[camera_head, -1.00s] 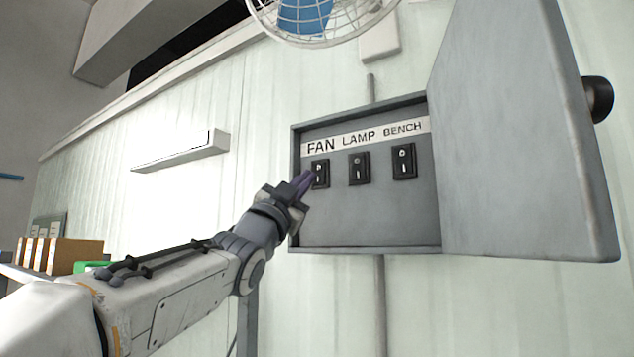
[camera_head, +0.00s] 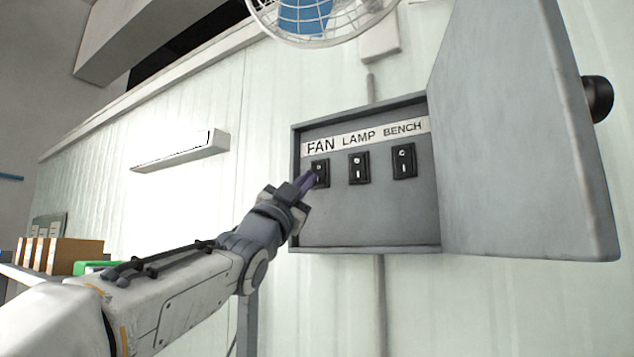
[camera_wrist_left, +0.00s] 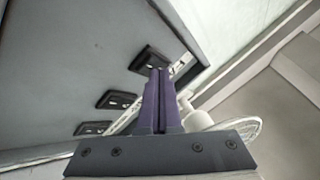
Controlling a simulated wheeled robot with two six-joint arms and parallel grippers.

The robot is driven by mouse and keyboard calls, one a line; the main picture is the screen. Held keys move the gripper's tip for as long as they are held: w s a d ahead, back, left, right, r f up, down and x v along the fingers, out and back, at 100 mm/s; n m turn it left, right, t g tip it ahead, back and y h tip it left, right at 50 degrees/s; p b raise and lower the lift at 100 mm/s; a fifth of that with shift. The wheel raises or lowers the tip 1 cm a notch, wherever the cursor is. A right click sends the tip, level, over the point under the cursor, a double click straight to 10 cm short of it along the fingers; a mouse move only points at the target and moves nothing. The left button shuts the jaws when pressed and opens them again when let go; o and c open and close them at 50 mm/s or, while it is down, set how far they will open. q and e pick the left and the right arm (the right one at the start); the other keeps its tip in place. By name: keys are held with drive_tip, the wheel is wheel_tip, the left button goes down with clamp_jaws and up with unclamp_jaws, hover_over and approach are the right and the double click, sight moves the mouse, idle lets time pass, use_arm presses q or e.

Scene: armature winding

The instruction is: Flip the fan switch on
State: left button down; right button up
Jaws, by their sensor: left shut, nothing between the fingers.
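The fan switch (camera_head: 319,172) is a black rocker under the word FAN on the label strip of the grey switch box (camera_head: 365,225). My left gripper (camera_head: 309,180) is shut and empty, its purple fingertips at the lower part of the fan switch. In the left wrist view the shut fingers (camera_wrist_left: 160,75) reach the near edge of the fan switch (camera_wrist_left: 148,58); I cannot tell whether they press it. The fingertips hide part of the rocker. My right gripper is not in view.
The lamp switch (camera_head: 359,168) and bench switch (camera_head: 404,161) sit to the right in the same box. The box's open door (camera_head: 515,140) stands out on the right. A caged fan (camera_head: 315,20) hangs above. The wall below the box is mostly clear.

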use_arm(q)
drive_tip(key=shift+w+d, duration=0.3)
drive_tip(key=shift+w, duration=0.1)
idle(0.7)
drive_tip(key=shift+s, duration=0.1)
drive_tip(key=shift+s+a+b, duration=0.3)
drive_tip(key=shift+s+a, duration=0.1)
drive_tip(key=shift+s, duration=0.15)
drive_tip(key=s+a, duration=0.2)
drive_tip(key=s+a+b, duration=0.1)
drive_tip(key=s, duration=0.1)
drive_tip(key=shift+r, duration=0.35)
idle(0.6)
